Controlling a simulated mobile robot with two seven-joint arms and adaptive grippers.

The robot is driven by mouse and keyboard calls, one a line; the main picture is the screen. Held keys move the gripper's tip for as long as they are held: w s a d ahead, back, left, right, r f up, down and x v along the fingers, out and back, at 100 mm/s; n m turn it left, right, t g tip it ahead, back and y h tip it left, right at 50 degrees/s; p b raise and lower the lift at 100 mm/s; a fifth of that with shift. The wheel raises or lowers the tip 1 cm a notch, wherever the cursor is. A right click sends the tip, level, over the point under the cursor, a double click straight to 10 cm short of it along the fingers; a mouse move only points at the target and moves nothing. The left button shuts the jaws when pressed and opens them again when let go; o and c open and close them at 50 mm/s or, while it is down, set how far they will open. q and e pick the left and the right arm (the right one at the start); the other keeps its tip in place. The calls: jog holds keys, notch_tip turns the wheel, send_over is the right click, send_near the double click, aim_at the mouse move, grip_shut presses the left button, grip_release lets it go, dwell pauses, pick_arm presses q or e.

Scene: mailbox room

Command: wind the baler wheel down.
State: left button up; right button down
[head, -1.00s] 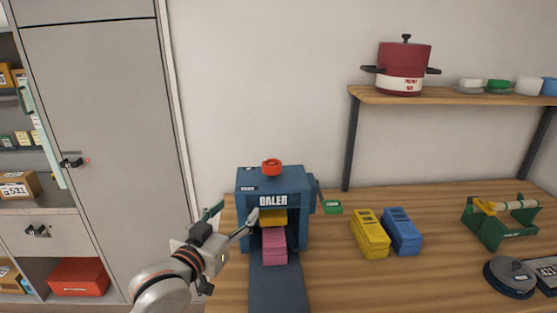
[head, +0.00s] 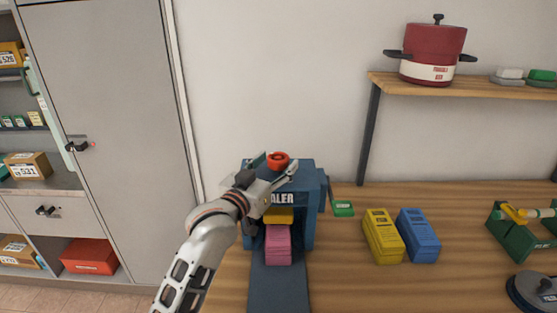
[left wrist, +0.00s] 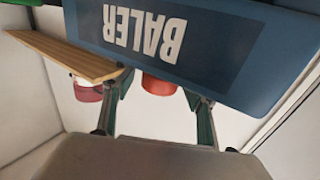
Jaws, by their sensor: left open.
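The blue baler (head: 308,215) stands on the wooden table, and its red wheel (head: 279,157) sits on top. My left gripper (head: 275,166) is open and empty at the baler's upper front, its fingers spread toward the wheel and partly hiding the label. In the left wrist view, which is upside down, the red wheel (left wrist: 159,85) shows between the two fingers, beyond the baler's front edge (left wrist: 215,40). I cannot tell whether the fingers touch the wheel. A yellow piece (head: 280,215) lies above a pink stack (head: 277,244) in the baler's opening. My right gripper is out of view.
A yellow block (head: 382,237) and a blue block (head: 418,236) stand right of the baler, near a green tag (head: 343,208). A green stand (head: 512,238) is farther right. A shelf (head: 470,88) with a red pot (head: 433,55) hangs above. A grey cabinet (head: 100,130) is left.

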pick_arm(q)
jog(key=shift+w+d, duration=0.3)
jog(key=shift+w, duration=0.35)
jog(key=shift+w+d, duration=0.1)
jog(key=shift+w, duration=0.05)
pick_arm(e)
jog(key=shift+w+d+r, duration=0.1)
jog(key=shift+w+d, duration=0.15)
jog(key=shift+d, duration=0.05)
pick_arm(q)
jog(key=shift+c, duration=0.3)
jog(key=c, duration=1.1)
